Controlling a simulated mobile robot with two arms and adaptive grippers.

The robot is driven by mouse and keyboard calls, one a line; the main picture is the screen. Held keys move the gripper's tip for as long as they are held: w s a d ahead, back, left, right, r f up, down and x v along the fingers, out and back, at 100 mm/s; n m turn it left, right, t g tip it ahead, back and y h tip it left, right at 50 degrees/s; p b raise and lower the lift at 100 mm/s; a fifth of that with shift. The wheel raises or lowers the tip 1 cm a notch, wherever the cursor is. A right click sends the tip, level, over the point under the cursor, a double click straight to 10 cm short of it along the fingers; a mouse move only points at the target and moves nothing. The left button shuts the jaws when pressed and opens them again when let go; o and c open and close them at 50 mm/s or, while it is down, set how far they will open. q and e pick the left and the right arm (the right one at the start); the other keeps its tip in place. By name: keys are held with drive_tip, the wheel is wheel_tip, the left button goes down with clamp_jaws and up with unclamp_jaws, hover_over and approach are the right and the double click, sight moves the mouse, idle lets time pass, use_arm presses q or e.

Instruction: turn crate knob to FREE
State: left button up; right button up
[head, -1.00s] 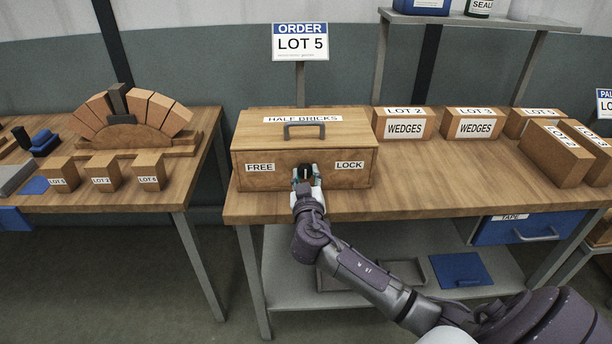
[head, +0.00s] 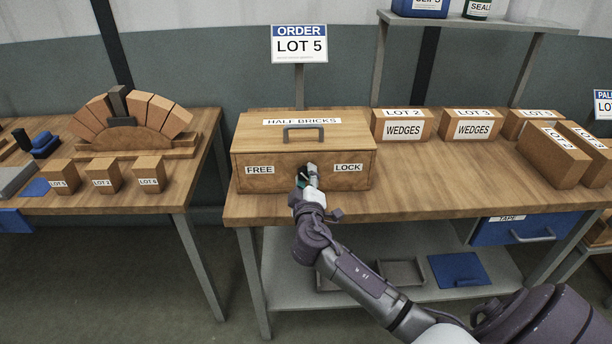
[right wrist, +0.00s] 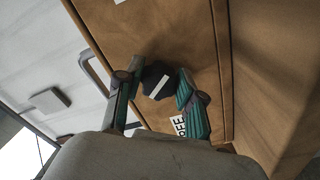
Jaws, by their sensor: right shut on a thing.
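The wooden HALF BRICKS crate (head: 215,150) stands on the right bench, lid down. Its front bears a FREE label (head: 260,170) on the left and a LOCK label (head: 348,168) on the right. My right gripper (head: 307,176) is at the crate front between these labels, shut on the knob and mostly hiding it there. In the right wrist view the dark knob (right wrist: 158,81) with a white mark sits between the teal fingertips (right wrist: 160,88). The mark slants to the line joining the two labels. The FREE label (right wrist: 178,125) is partly covered by a finger. My left gripper is not in view.
WEDGES boxes (head: 403,125) and other boxes stand to the right on the bench. The LOT 5 order sign (head: 299,45) stands behind the crate. The left bench holds a brick arch (head: 125,125) and small lot blocks. Bench top right of the crate front is clear.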

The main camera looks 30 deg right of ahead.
drive_tip(key=n+p, duration=0.1)
drive_tip(key=n, duration=0.1)
drive_tip(key=n+p, duration=0.1)
drive_tip(key=n, duration=0.2)
drive_tip(key=shift+r+n, duration=0.2)
drive_tip(key=shift+n, duration=0.1)
drive_tip(key=shift+n+p, duration=0.9)
drive_tip(key=shift+n, duration=1.1)
drive_tip(key=o, duration=1.1)
drive_tip(key=shift+o, duration=0.2)
drive_tip(key=shift+s, duration=0.1)
drive_tip(key=v, duration=1.2)
